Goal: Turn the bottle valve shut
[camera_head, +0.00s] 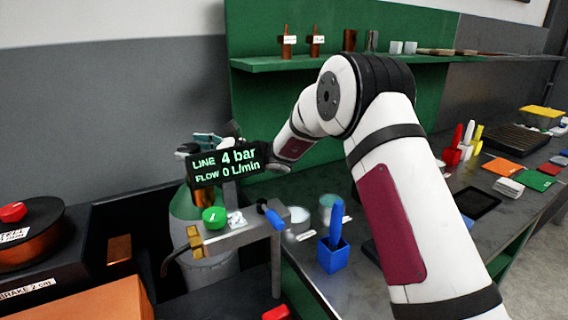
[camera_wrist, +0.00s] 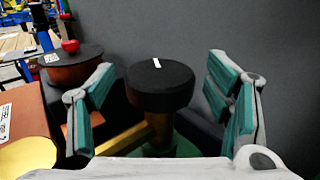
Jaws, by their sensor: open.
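The bottle valve's round black knob (camera_wrist: 160,86), with a short white mark on top, sits on a brass stem (camera_wrist: 160,130) in the wrist view. My gripper (camera_wrist: 163,68) is open, with one teal-padded finger on each side of the knob. Gaps show on both sides, so neither finger appears to touch it. In the head view, the bottle (camera_head: 183,210) is grey with a green shoulder. My gripper (camera_head: 208,140) is above it, partly behind a display (camera_head: 226,165) reading line 4 bar, flow 0 L/min. The display hides the knob there.
A green knob (camera_head: 214,216) and a blue-handled part (camera_head: 272,216) sit on a small stand right of the bottle. A copper-coloured spool (camera_head: 28,238) is at the left. A blue holder (camera_head: 333,255) stands on the bench. A grey wall is behind the knob.

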